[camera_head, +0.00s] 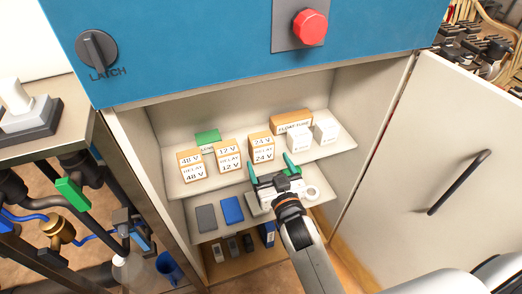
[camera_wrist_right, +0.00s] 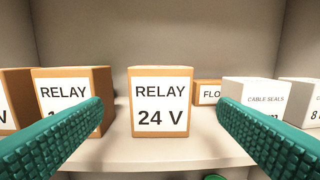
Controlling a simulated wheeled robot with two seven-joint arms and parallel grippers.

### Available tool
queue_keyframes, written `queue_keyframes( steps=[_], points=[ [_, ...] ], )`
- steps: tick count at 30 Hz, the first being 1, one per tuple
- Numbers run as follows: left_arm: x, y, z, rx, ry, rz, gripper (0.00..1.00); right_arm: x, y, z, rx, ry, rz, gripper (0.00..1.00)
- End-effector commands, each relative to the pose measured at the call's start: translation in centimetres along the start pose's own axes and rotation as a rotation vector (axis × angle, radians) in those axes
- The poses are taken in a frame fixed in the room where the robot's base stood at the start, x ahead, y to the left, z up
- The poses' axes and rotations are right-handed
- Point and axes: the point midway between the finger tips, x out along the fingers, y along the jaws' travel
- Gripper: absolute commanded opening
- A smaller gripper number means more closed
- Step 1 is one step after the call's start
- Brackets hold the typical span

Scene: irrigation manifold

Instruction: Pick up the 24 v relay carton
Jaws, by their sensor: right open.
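The 24 V relay carton (camera_head: 262,149) is a small brown box with a white label. It stands upright on the upper shelf of the open cabinet, between the 12 V relay carton (camera_head: 229,157) and the white boxes. In the right wrist view the 24 V carton (camera_wrist_right: 160,103) stands centred, its label facing the camera. My right gripper (camera_head: 269,168) has green fingers and is open in front of the shelf. In the right wrist view its fingers (camera_wrist_right: 160,125) are spread on either side of the carton, nearer the camera and apart from it. My left gripper is not in view.
The 48 V relay carton (camera_head: 191,165) stands at the shelf's left. White boxes (camera_head: 299,138) and a wide brown carton (camera_head: 291,121) are to the right. A lower shelf holds a blue item (camera_head: 232,209). The cabinet door (camera_head: 450,150) is swung open at right.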

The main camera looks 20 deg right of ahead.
Motion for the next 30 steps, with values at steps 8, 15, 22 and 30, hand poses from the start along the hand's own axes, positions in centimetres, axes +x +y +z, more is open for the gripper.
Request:
queue_keyframes(
  steps=[8,15,22,30],
  points=[
    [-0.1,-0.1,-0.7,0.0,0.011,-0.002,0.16,4.0,0.0,0.0,0.0,0.001,0.001,0.82],
    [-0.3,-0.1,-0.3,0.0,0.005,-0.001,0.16,6.5,-0.1,0.2,-0.001,0.0,0.0,0.82],
    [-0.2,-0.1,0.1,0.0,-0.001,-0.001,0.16,9.2,-0.1,0.1,0.0,0.002,0.001,0.82],
    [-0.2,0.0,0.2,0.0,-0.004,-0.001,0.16,9.4,-0.1,0.0,0.0,0.003,0.001,0.8]
  ],
)
